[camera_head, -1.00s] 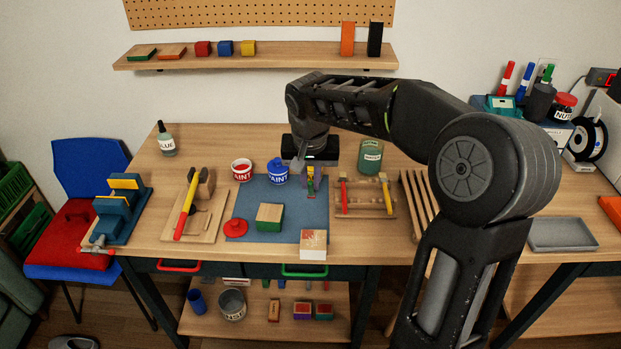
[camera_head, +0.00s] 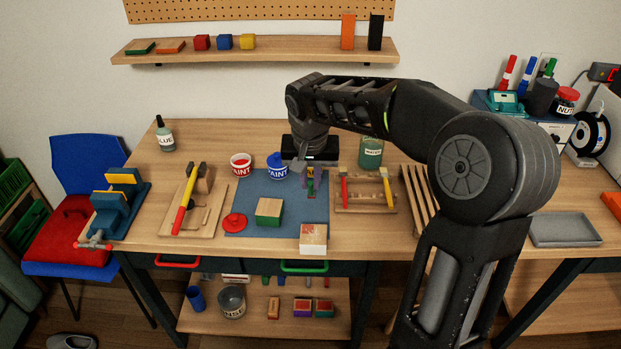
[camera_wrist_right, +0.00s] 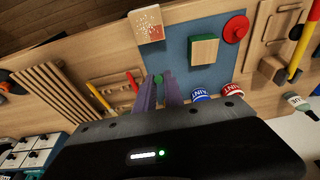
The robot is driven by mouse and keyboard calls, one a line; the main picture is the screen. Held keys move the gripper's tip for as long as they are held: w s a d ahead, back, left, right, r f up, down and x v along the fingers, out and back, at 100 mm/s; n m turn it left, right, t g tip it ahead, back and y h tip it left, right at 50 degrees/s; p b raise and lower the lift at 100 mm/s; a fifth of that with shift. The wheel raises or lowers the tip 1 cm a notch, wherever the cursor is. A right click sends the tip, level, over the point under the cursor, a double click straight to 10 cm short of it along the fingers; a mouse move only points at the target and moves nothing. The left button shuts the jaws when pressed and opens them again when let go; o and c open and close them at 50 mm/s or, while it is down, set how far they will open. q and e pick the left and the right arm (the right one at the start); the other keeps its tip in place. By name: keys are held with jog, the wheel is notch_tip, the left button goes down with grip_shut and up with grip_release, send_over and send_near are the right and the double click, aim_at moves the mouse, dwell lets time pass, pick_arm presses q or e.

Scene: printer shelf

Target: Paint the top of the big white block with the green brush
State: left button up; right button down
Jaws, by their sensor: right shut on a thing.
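The big white block (camera_head: 313,244) stands at the table's front edge, with patchy red on its top. Its speckled red top (camera_wrist_right: 146,24) also shows in the right wrist view. My right gripper (camera_head: 310,186) points down over the blue mat, behind the block and apart from it. In the wrist view, its purple-looking fingers (camera_wrist_right: 160,88) are closed around a small green piece (camera_wrist_right: 158,78), which fits the green brush's handle. The rest of the brush is hidden or too small to make out. My left gripper is not in view.
On or beside the blue mat (camera_head: 290,188) are an open red paint can (camera_head: 241,165), a blue can (camera_head: 277,165), a red lid (camera_head: 234,222) and a green-sided wooden block (camera_head: 269,211). A rack (camera_head: 365,204) with red and yellow handles stands right of my gripper.

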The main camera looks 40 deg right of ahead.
jog(key=shift+b+x, duration=0.85)
jog(key=shift+x, duration=0.15)
jog(key=shift+s+a+f, duration=0.1)
jog(key=shift+s+a, duration=0.1)
jog(key=shift+s, duration=0.05)
jog(key=shift+s+a+b, duration=0.85)
jog(key=shift+s+a, duration=0.2)
jog(key=shift+s, duration=0.25)
jog(key=s+a, duration=0.1)
jog(key=s+a+b, duration=0.1)
jog(key=shift+s+a+f, duration=0.1)
jog(key=shift+s+a, duration=0.05)
jog(key=shift+s, duration=0.2)
